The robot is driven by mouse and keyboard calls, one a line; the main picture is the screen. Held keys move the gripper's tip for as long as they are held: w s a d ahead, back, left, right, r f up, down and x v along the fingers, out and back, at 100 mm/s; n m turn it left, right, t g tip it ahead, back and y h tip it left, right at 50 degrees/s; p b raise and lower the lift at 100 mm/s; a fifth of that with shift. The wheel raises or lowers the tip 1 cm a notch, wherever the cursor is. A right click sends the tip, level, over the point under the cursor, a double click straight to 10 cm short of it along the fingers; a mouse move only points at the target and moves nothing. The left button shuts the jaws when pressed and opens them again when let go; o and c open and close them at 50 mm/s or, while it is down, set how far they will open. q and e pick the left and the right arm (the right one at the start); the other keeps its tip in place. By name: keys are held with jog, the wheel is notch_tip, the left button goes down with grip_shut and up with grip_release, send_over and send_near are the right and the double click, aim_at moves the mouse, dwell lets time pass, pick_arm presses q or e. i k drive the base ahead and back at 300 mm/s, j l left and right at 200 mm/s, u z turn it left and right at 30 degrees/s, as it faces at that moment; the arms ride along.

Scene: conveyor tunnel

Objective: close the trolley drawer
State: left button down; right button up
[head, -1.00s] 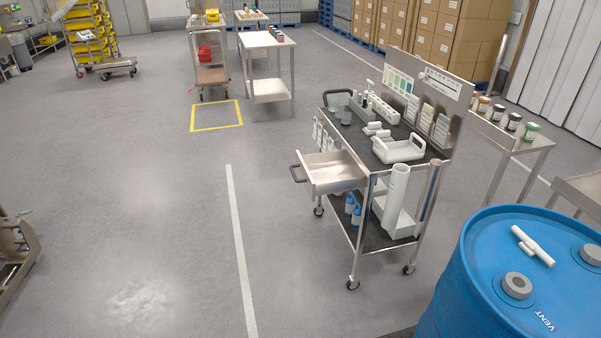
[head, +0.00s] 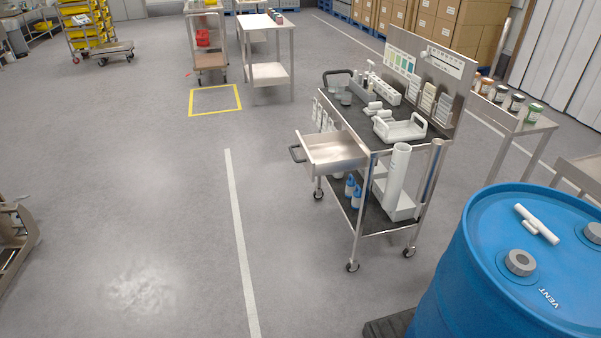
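The trolley (head: 385,228) stands right of centre in the head view, a metal cart with two dark shelves on castors. Its drawer (head: 335,155) is pulled out toward the left and looks empty. The drawer has a dark handle (head: 296,153) on its left front. Neither of my grippers shows in the head view.
A blue drum (head: 480,270) stands at the lower right, close to the trolley. Steel tables (head: 515,130) stand behind it. The trolley carries a white tray (head: 399,128), bottles (head: 356,196) and a white tube (head: 397,176). The floor left of the drawer is clear.

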aim_at(321, 154)
jog(key=i+j+z, duration=0.2)
jog(key=i, duration=0.3)
jog(key=i+j+z, duration=0.2)
jog(key=i, duration=0.3)
jog(key=i+j+z, duration=0.25)
jog(key=i, duration=0.25)
